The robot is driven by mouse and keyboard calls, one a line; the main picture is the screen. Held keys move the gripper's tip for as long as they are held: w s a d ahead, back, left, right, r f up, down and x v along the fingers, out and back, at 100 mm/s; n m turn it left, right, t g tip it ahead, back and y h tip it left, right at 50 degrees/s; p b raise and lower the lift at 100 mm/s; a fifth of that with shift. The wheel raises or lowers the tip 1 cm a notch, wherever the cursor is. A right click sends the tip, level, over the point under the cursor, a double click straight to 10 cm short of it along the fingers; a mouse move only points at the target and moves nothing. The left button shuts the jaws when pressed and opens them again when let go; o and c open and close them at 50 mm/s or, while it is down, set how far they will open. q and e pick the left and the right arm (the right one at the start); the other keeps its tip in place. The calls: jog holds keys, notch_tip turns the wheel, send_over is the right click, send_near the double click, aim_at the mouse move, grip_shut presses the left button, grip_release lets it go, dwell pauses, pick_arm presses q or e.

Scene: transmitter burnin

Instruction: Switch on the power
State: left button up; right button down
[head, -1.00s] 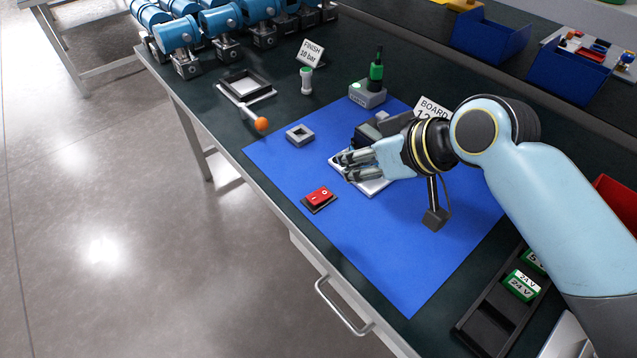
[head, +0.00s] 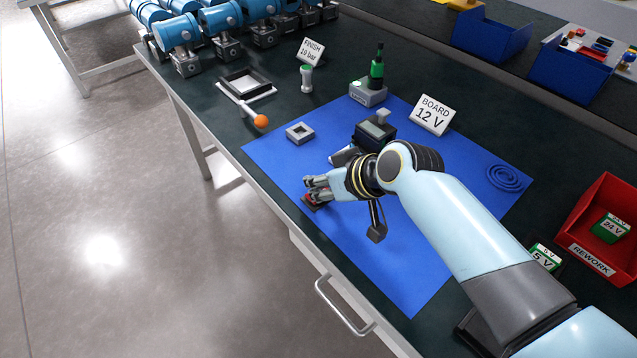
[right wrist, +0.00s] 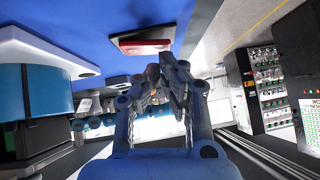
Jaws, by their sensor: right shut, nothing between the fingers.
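The red rocker switch on its dark base (head: 309,205) is on the front left part of the blue mat (head: 410,285). It is partly hidden by my right gripper (head: 311,188). In the right wrist view the switch (right wrist: 143,36) shows near the top, just past the fingertips (right wrist: 167,62). My right gripper is shut and empty, its fingertips at the switch. I cannot tell whether they touch it or which side of the rocker is down. My left gripper is not in view.
A dark device with a small display (head: 374,131) stands behind my right wrist, by the BOARD 12 V sign (head: 432,115). A grey square socket (head: 299,133) and an orange-knobbed lever (head: 260,121) are left of it. A red REWORK bin (head: 590,262) is right.

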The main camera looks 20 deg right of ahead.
jog(key=shift+s+a+f, duration=0.1)
jog(key=shift+a+f, duration=0.15)
jog(key=shift+f, duration=0.1)
jog(key=shift+d, duration=0.1)
jog(key=shift+w+d+r, duration=0.1)
jog(key=shift+w+d, duration=0.2)
jog(key=shift+d, duration=0.35)
jog(key=shift+r, duration=0.1)
